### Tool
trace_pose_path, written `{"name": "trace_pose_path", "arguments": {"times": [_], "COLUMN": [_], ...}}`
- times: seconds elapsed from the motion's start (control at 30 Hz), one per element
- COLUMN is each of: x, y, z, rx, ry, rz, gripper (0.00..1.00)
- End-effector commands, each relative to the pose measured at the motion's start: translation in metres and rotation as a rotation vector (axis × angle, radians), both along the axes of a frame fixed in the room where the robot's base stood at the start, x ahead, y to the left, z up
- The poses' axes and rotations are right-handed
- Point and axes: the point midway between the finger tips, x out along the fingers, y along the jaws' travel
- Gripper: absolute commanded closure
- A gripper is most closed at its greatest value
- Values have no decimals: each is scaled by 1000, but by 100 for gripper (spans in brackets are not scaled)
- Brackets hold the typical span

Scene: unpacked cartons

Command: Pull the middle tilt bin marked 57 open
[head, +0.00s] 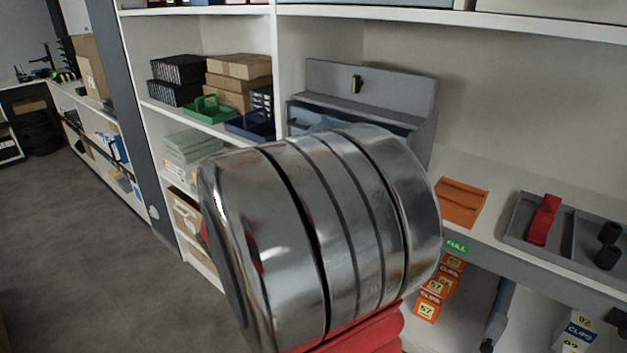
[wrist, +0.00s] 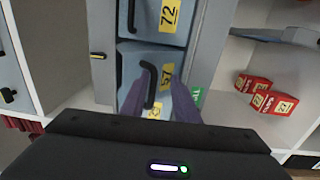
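In the wrist view the middle tilt bin (wrist: 130,62) has a pale blue front, a black bar handle (wrist: 148,88) and a yellow label reading 57. My gripper (wrist: 160,88) has two purple fingers, spread apart, one on each side of the handle's lower part and the label. I cannot tell whether they touch the bin. A dark line runs along the bin's upper edge; whether it is tilted out is unclear. In the head view my arm hides the bin fronts and my gripper; only the upper part of the grey cabinet (head: 375,92) shows.
A bin marked 72 (wrist: 182,18) is above, and another yellow-labelled bin is partly hidden below. Red boxes (wrist: 268,100) stand to the right. In the head view an orange piece (head: 460,200) and a grey tray (head: 565,258) lie on the shelf. Floor is clear at left.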

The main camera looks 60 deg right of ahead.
Motion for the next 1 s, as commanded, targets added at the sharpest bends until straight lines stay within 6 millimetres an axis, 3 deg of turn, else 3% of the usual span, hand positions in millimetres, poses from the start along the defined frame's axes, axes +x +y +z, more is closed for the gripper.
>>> {"name": "trace_pose_path", "arguments": {"times": [0.37, 1.0], "x": [3, 10], "y": [17, 95], "z": [0, -4], "rx": [-2, -1], "ry": [-2, 0], "rz": [4, 5], "gripper": [73, 73]}}
